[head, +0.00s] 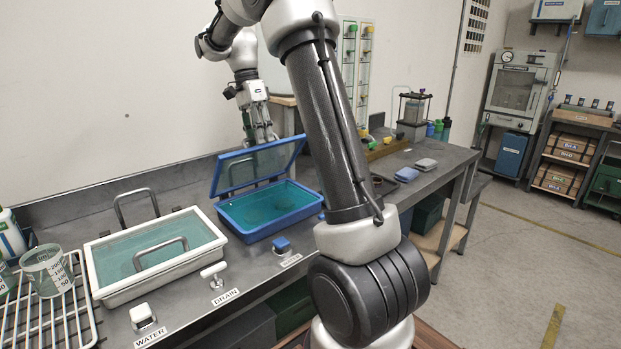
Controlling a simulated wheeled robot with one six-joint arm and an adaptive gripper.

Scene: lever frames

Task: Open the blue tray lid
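The blue tray (262,232) stands on the grey bench, with teal liquid or a teal floor inside. Its blue-framed lid (216,178) with a clear pane is raised and tilted up at the back, so the tray is open in front. My gripper (262,136) is at the upper edge of the lid, pointing down, partly behind the pane. I cannot tell whether its fingers touch the lid or how far apart they are. My arm hides part of the bench to the right of the tray.
A white tray (107,292) with a clear handled lid is left of the blue one. Small levers, white (213,270) and blue (282,244), line the front edge. A wire rack with beakers (47,271) is at far left.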

